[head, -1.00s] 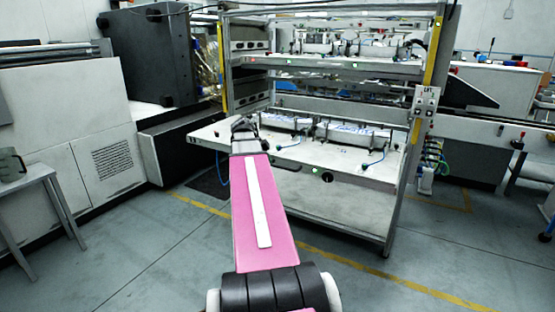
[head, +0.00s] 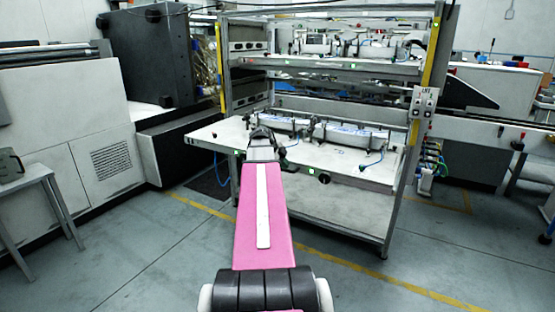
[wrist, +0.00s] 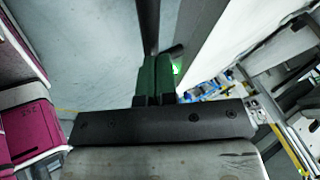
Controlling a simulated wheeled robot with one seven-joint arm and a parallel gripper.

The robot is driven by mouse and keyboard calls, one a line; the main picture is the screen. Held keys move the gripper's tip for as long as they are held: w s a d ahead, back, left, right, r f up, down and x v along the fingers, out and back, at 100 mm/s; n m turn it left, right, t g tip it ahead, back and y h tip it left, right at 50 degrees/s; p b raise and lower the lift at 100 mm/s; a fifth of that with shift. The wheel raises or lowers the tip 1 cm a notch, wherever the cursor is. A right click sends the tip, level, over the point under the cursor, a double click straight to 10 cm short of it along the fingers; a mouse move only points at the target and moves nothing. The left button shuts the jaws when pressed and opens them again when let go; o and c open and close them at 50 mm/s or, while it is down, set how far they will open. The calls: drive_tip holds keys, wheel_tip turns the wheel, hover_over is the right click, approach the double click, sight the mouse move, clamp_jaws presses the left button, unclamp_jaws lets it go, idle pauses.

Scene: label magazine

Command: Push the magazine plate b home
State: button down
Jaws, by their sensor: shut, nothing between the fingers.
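White magazine plates lie on the lower level of the metal rack in the head view. One plate (head: 210,132) juts out past the rack's left post; I cannot read which is plate b. My gripper (head: 262,133) is over the lower level, near the front edge of the plates, with its tip partly hidden by my own wrist. In the wrist view the green fingers of my gripper (wrist: 155,78) are together and empty. A pale panel edge (wrist: 205,40) and a small green light are close beside them. I cannot tell whether the fingers touch anything.
The rack's right post (head: 405,170) carries a switch box (head: 424,101). A black knob (head: 324,178) and blue hoses are at the lower level's front. The floor in front of the rack is clear.

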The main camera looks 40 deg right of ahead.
sight(293, 166)
drive_tip(key=shift+w+d+r, duration=0.1)
drive_tip(key=shift+w+d, duration=0.25)
drive_tip(key=shift+d, duration=0.45)
drive_tip(key=shift+w+d, duration=0.35)
drive_tip(key=shift+d, duration=0.4)
drive_tip(key=w+d, duration=0.7)
drive_tip(key=d, duration=1)
drive_tip(key=w+d, duration=0.7)
drive_tip(key=d, duration=1)
drive_tip(key=w+d, duration=0.7)
drive_tip(key=d, duration=1)
drive_tip(key=shift+w+d, duration=0.2)
drive_tip(key=shift+d, duration=0.1)
drive_tip(key=shift+d, duration=0.1)
